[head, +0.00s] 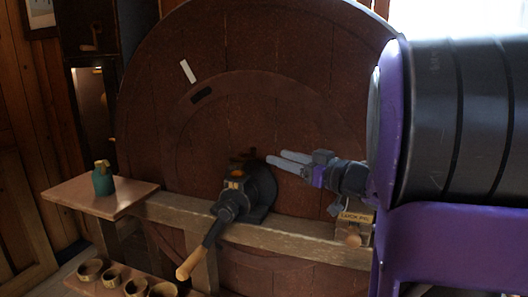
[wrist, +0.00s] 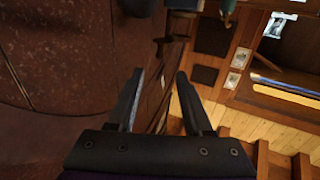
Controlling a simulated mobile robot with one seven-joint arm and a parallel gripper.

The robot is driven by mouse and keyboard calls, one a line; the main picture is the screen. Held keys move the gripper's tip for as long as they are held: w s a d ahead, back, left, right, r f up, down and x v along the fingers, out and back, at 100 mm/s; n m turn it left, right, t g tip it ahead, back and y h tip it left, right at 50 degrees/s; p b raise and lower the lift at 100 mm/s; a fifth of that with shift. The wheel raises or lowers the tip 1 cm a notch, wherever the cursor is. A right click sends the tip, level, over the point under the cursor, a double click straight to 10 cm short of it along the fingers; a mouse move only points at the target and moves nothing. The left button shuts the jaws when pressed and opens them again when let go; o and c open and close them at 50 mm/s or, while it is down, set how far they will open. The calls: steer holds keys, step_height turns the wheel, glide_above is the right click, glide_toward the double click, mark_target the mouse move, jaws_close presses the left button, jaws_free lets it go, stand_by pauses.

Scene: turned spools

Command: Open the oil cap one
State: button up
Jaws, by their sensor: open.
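No part is clearly marked as an oil cap. A black housing (head: 262,190) with an orange-marked block and a wooden-handled lever (head: 203,250) sits on the wooden beam. A small brown piece (head: 243,156) shows at the top of the housing and may be the cap, but I cannot tell. My gripper (head: 275,159) is open and empty, its fingers pointing left just above and right of the housing. In the wrist view my open gripper (wrist: 160,74) has nothing between its fingers. Dark parts (wrist: 168,45) lie beyond the fingertips, too dim to identify.
A large dark red wheel (head: 160,110) stands behind the beam (head: 310,242). A green bottle (head: 102,181) with a brass-coloured top stands on a side shelf (head: 70,198). Several round cups (head: 90,270) sit low at left. A small labelled block (head: 355,218) is under my arm.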

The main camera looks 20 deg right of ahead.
steer(key=v, duration=0.4)
stand_by(0.3)
